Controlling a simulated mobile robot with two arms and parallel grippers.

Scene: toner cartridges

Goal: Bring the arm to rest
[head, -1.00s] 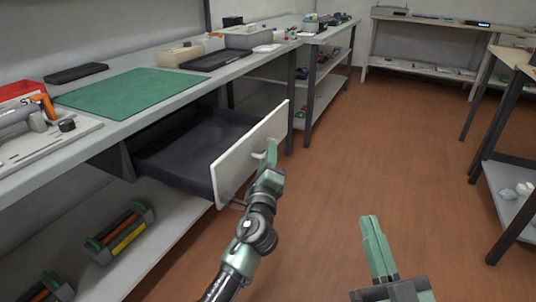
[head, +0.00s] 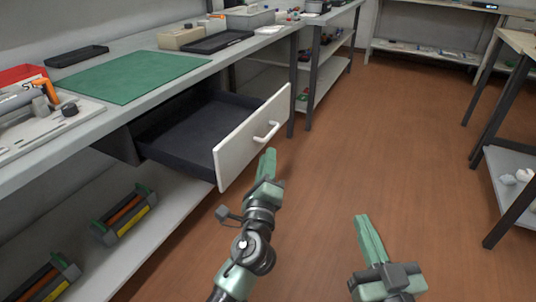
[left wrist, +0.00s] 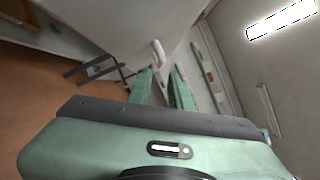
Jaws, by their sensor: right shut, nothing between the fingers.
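My left gripper (head: 267,164) is just below and in front of the white handle (head: 266,132) of the open drawer, apart from it. In the left wrist view the two green fingers (left wrist: 162,86) stand apart with nothing between them, and the handle (left wrist: 158,52) shows beyond their tips. My right gripper (head: 366,236) is shut and empty over the floor at the lower right. The drawer (head: 236,150) is pulled out under the workbench, and its dark inside looks empty.
The workbench (head: 190,55) carries a green mat (head: 130,78), black trays and boxes. Toner cartridges (head: 126,212) lie on the lower shelf at left. Another table (head: 515,175) stands at the right edge. The brown floor (head: 400,130) between is clear.

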